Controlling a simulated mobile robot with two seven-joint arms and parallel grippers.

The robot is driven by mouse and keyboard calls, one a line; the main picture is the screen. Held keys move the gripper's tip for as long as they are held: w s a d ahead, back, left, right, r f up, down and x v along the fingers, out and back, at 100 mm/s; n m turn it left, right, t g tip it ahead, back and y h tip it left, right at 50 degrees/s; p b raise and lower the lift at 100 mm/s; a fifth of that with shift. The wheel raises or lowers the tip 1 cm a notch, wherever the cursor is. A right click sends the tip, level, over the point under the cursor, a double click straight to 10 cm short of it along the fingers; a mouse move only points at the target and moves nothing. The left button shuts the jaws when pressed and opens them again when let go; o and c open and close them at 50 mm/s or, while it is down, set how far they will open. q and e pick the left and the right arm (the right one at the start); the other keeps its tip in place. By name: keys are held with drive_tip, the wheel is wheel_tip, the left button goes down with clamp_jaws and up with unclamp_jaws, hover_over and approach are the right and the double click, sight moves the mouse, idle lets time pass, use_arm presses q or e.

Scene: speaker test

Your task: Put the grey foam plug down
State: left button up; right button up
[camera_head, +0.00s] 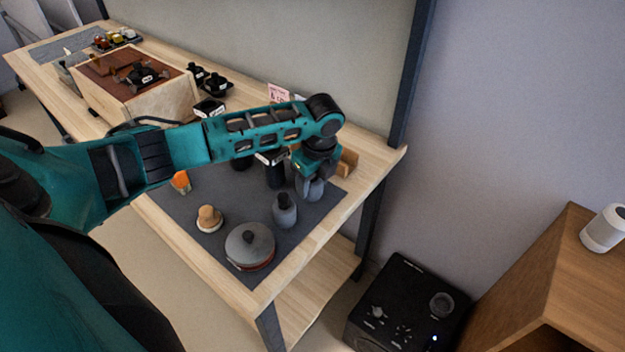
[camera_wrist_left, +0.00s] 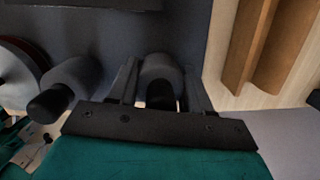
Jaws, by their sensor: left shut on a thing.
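The grey foam plug (camera_head: 313,190) is at the tip of my left gripper (camera_head: 311,174), over the right end of the dark mat (camera_head: 190,207). In the left wrist view, the plug (camera_wrist_left: 160,72), grey and rounded with a dark end, sits between the two fingers of my left gripper (camera_wrist_left: 162,85), which are shut on it. Whether its underside touches the mat cannot be told. My right gripper is not in view.
A similar grey piece with a black top (camera_head: 285,211) stands close by, left of the plug. A round grey-lidded thing (camera_head: 250,246) and a tan knobbed piece (camera_head: 209,218) stand nearer. A wooden block (camera_head: 348,162) lies behind the gripper. Bare mat lies between the nearer pieces.

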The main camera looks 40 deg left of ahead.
sight(318, 183)
use_arm(q)
drive_tip(key=o, duration=1.1)
drive_tip(key=r, duration=0.4)
drive_tip(key=d+r, duration=0.1)
drive_tip(key=r, duration=0.7)
drive_tip(key=shift+s+d, duration=0.25)
drive_tip(key=shift+d, duration=0.15)
drive_tip(key=shift+f, duration=0.1)
